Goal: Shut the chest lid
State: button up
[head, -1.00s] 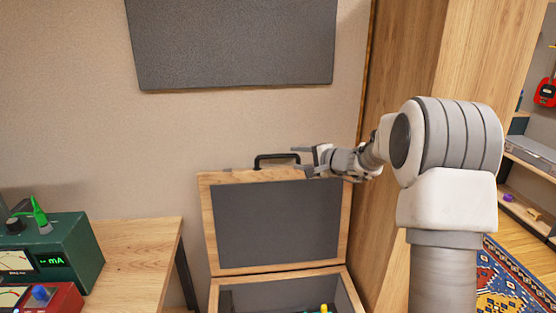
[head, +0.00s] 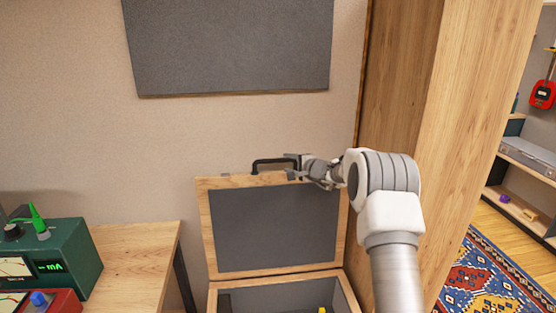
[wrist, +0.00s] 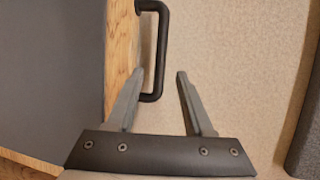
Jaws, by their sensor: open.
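The chest lid (head: 274,226) stands open and upright, a wooden frame with a dark grey inner panel, in the middle of the head view. A black handle (head: 270,164) is on its top edge. The chest's box (head: 244,284) is below, partly cut off by the picture's bottom edge. My gripper (head: 291,168) is open at the handle's right end. In the wrist view my gripper (wrist: 160,74) has its fingers on either side of the near end of the handle (wrist: 163,45). The left finger looks close to the lid's wooden edge; contact cannot be told.
A wooden desk (head: 138,256) with a green meter (head: 62,258) and a red device (head: 52,301) stands at the left. A wall panel (head: 230,48) hangs above the chest. A tall wooden cabinet (head: 405,90) stands close at the right. A patterned rug (head: 480,285) lies beyond it.

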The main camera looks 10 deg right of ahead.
aim_at(280, 161)
jog(key=shift+p+x, duration=1.1)
jog(key=shift+x, duration=2.8)
jog(key=shift+c, duration=0.4)
grip_shut()
